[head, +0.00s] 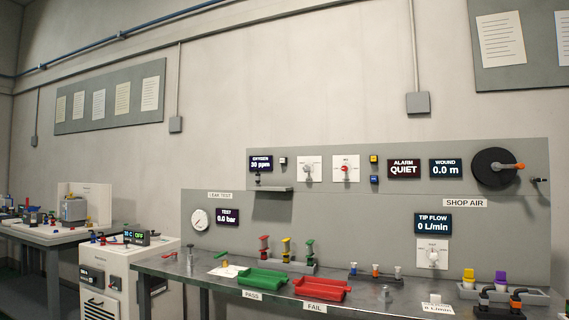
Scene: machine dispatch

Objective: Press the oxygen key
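The oxygen display (261,162) is a small dark screen at the upper left of the grey back panel and appears to read 20 ppm. A small pale key with a dark centre (283,161) sits just right of it; its lettering is too small to read. Below the display, a small fitting (257,180) stands over a narrow grey shelf (272,190). My gripper is not in view.
White-plated knobs (310,169), a yellow key (374,159) and a blue key (374,180) are further right on the panel. The metal bench (212,283) below carries a green tray (262,278), a red tray (320,289) and racked fittings.

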